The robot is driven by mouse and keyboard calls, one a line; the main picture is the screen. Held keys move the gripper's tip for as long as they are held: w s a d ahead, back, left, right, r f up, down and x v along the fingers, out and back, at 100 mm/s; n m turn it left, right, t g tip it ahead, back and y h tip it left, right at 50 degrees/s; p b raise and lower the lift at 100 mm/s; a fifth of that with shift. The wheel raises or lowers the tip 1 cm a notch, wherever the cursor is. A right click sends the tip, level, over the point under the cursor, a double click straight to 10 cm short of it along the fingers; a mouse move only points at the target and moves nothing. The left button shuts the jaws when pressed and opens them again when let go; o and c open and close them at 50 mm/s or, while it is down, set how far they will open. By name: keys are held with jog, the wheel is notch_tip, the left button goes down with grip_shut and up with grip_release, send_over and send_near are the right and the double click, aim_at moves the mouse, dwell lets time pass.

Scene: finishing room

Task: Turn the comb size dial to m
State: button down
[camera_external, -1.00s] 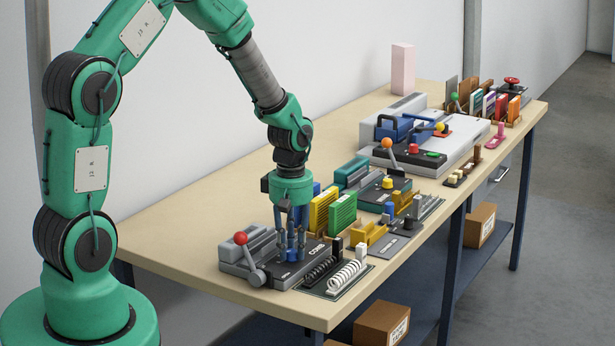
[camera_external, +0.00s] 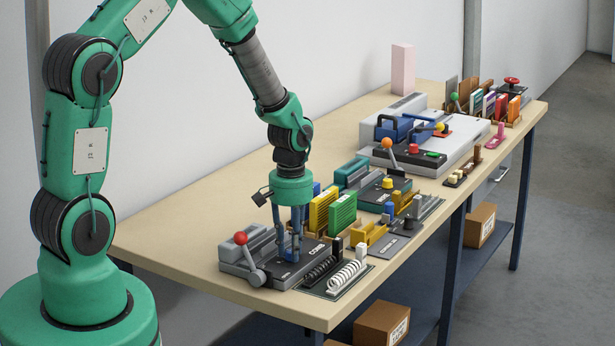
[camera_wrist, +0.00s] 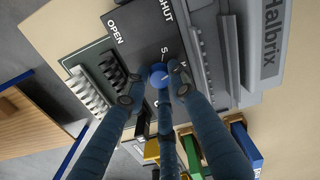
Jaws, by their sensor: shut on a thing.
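The comb size dial (camera_wrist: 158,75) is a small blue knob on the dark top plate of the comb machine (camera_external: 312,250). In the wrist view the letter S (camera_wrist: 165,50) shows beside the dial, and other marks near it are partly covered by the fingers. A small light mark shows on the knob, but I cannot tell exactly where it points. My gripper (camera_external: 288,256) points down over the machine. Its dark blue fingers also show in the wrist view (camera_wrist: 160,88), closed around the dial.
A red-ball lever (camera_external: 241,239) stands at the machine's left. Black and white combs (camera_external: 347,276) lie in front. Green and yellow blocks (camera_external: 342,212) stand close to the right of my gripper. The table's left end (camera_external: 170,245) is clear.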

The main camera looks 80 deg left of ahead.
jog(key=shift+m+p, duration=0.3)
jog(key=shift+m, duration=0.9)
jog(key=c, duration=1.5)
grip_release()
jog(key=shift+o, duration=0.2)
jog(key=shift+r, duration=0.15)
notch_tip(320, 180, up, 12)
jog(key=shift+d, duration=0.1)
